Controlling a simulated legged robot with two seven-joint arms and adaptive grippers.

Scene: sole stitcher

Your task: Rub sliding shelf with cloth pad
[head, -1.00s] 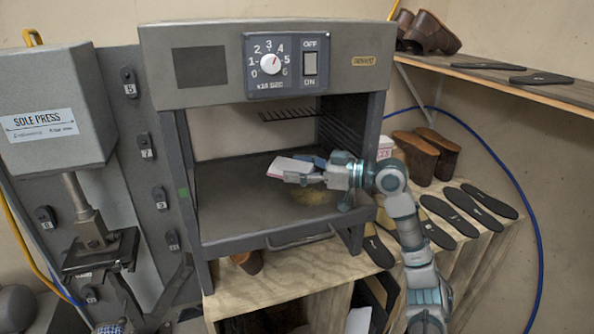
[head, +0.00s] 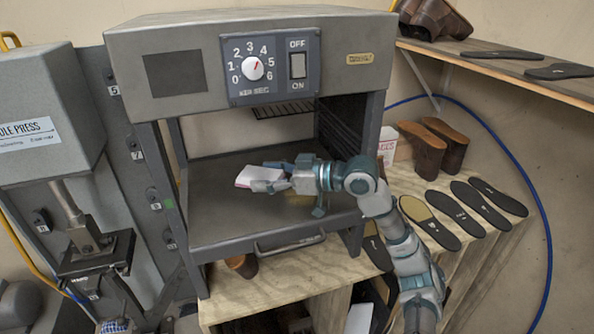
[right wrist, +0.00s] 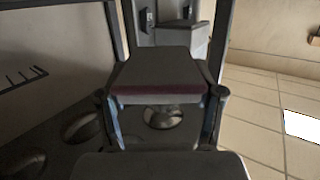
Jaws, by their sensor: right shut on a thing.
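The cloth pad (head: 258,176), pale on top with a reddish edge, is held in my right gripper (head: 276,179). It also shows between the two fingers in the right wrist view (right wrist: 160,75). The gripper is shut on it. The pad is over the dark grey sliding shelf (head: 215,217) inside the open machine; I cannot tell whether it touches the shelf. A tan patch (head: 299,201) on the shelf is partly hidden by the gripper. The shelf's front handle (head: 290,243) is clear of the gripper. My left gripper is not in view.
The machine's side posts and control panel (head: 272,67) frame the opening. A wire rack (head: 284,111) is at the back. The sole press (head: 40,130) stands at the left. Dark soles (head: 480,205) and brown shoes (head: 440,145) lie on the wooden bench at the right.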

